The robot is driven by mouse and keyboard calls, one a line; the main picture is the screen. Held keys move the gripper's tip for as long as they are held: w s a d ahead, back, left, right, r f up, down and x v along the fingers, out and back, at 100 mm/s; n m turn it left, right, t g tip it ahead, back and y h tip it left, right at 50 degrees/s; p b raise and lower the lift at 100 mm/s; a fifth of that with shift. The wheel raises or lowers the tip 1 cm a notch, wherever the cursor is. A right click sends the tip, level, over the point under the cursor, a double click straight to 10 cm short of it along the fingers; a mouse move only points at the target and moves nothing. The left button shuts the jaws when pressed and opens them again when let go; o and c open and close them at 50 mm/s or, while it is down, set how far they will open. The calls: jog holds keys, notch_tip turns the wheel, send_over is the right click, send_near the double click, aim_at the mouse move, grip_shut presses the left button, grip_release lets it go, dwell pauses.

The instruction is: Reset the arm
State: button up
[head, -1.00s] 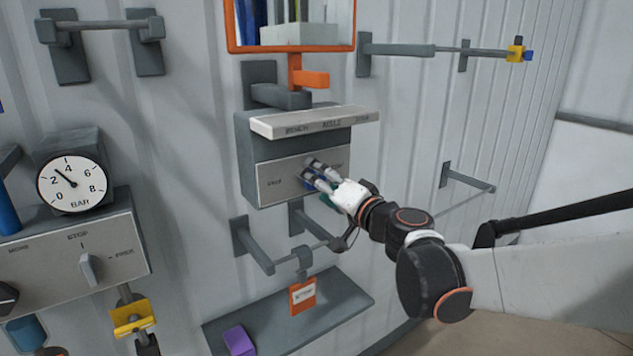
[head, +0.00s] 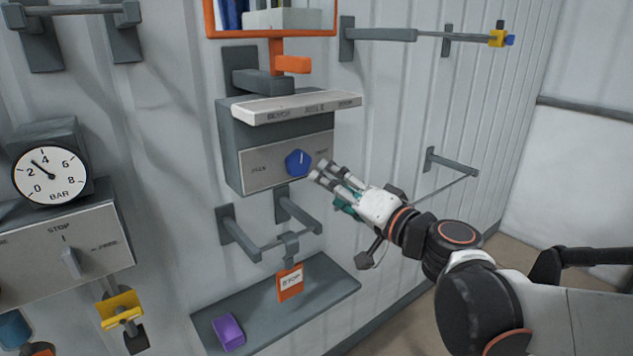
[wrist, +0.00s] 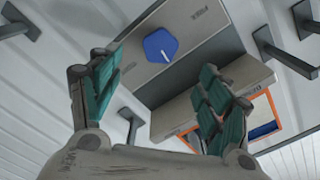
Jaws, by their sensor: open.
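My gripper (head: 322,172) is open and empty, just to the right of the blue knob (head: 298,163) in the head view. The knob sits on the light front panel of a grey wall box (head: 262,150). In the wrist view the blue knob (wrist: 160,45) is beyond the gap between my spread, teal-padded fingers (wrist: 160,100). A gap shows between fingers and knob. A white pointer line on the knob is roughly upright in the head view.
A shelf (head: 330,290) below holds a purple block (head: 228,332). An orange STOP tag (head: 290,283) hangs from a bar under the box. A gauge (head: 48,175) and a panel with a grey switch (head: 70,262) are at the left. Rods (head: 440,182) jut from the wall at right.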

jog(key=s+f+n+g+h+b, duration=0.1)
jog(key=s+f+g+b, duration=0.15)
jog(key=f, duration=0.35)
jog(key=s+f+n+g+b, duration=0.1)
jog(key=s+f+n+b, duration=0.1)
jog(key=s+f+b, duration=0.25)
jog(key=s+d+f+g+h+b, duration=0.2)
jog(key=s+d+f+h+b, duration=0.2)
jog(key=f, duration=0.6)
jog(key=s+d+f+g+h+b, duration=0.2)
jog(key=s+d+f+h+b, duration=0.3)
jog(key=s+d+f, duration=0.4)
notch_tip(320, 180, down, 2)
jog(key=shift+s+f+n+b, duration=0.2)
jog(key=shift+s+n+b, duration=0.1)
jog(key=shift+s, duration=0.25)
